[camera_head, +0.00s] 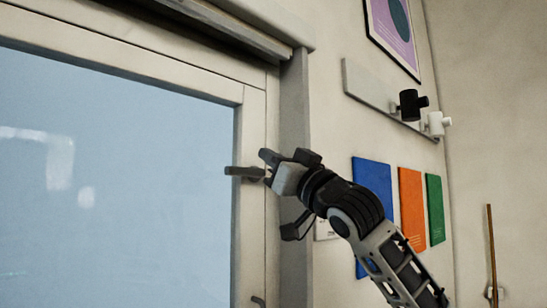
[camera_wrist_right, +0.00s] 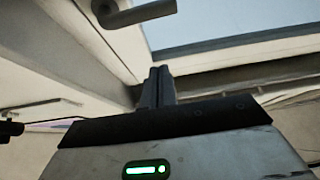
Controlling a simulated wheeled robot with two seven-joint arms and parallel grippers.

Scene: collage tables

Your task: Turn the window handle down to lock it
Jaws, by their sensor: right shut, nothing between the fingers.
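The window handle (camera_head: 241,172) is a dark grey lever on the window's right frame. Whether any other part of the gripper touches the handle, I cannot tell. My left gripper is not in view.
The window pane (camera_head: 120,180) fills the left. A roller-blind box (camera_head: 225,25) runs above it. On the wall to the right are a hook rail (camera_head: 370,88) with black and white hooks, and blue, orange and green folders (camera_head: 411,210). A wooden stick (camera_head: 491,245) stands far right.

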